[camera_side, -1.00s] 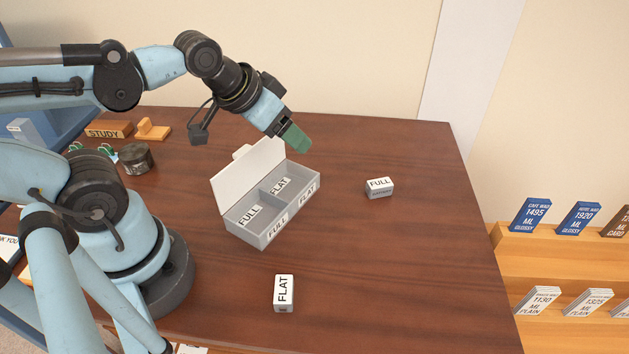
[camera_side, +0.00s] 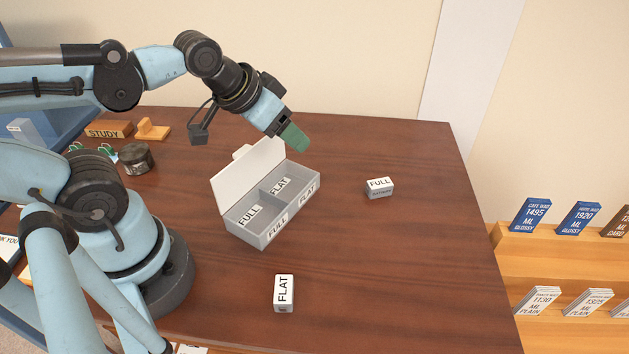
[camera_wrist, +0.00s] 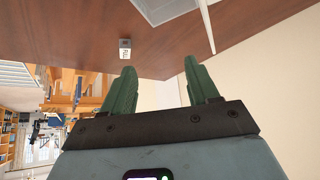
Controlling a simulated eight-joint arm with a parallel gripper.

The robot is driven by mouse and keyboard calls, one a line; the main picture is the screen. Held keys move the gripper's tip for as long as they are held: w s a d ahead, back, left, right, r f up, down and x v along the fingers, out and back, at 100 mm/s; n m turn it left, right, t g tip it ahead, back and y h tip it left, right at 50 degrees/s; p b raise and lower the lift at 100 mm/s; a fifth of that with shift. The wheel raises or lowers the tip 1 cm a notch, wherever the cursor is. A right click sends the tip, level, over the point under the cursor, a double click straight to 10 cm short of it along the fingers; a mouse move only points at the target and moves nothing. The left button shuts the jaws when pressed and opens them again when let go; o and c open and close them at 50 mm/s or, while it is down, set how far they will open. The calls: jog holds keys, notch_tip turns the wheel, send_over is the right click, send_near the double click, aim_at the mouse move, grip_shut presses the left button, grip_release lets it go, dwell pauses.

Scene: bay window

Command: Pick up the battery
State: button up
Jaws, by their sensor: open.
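Two small grey-and-white batteries lie on the brown table: one labelled FULL (camera_side: 380,187) right of the box, and one labelled FLAT (camera_side: 284,293) in front of it. The open white box (camera_side: 292,224) has a FULL and a FLAT compartment, with no battery visible in either. My gripper (camera_side: 296,138) is open and empty, raised above the box's back right corner, apart from both batteries. In the wrist view my green fingers (camera_wrist: 160,80) are spread. One battery (camera_wrist: 125,49) stands beyond them, with its label hard to read. The box edge (camera_wrist: 172,14) shows at the top.
The table's (camera_side: 420,260) right side is clear. A STUDY block (camera_side: 108,129), a small wooden stand (camera_side: 152,129) and a dark round tin (camera_side: 137,158) sit at the back left. A card shelf (camera_side: 560,262) stands off the table's right edge.

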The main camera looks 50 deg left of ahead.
jog(key=m+g, duration=0.5)
jog(key=g, duration=0.2)
send_over(378, 183)
jog(key=f, duration=0.8)
jog(key=shift+s+d+f, duration=0.1)
jog(key=shift+d+f, duration=0.05)
jog(key=shift+d, duration=0.2)
jog(key=shift+a+f, duration=0.2)
jog(key=shift+f, duration=1.15)
jog(key=shift+a+f, duration=0.15)
jog(key=shift+f, duration=1.15)
grip_shut()
